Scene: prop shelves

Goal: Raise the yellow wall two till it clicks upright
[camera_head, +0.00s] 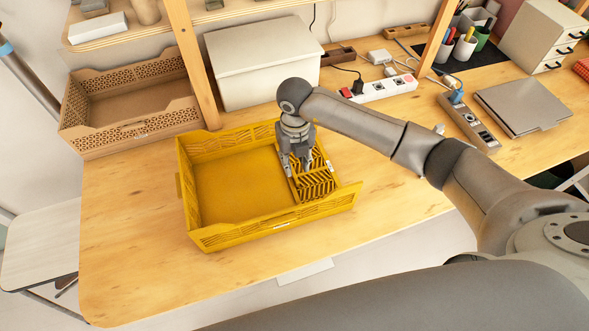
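The yellow crate (240,238) stands on the wooden table. Its left, back and front walls are up. A slatted yellow wall (316,187) at the crate's right end lies low and leans inward over the floor; its exact tilt is hard to judge. No number shows on the walls, so I take this lowered one as wall two. My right gripper (296,170) points down at this wall's inner side, fingertips at or very near its edge. The fingers look slightly apart, but whether they grip the edge is unclear. My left gripper is out of view.
A brown crate (133,128) stands at the back left, beside a wooden shelf post (194,62). A white lidded box (263,65) is behind the yellow crate. A power strip (385,90) and a laptop (522,103) lie to the right. The front left tabletop is clear.

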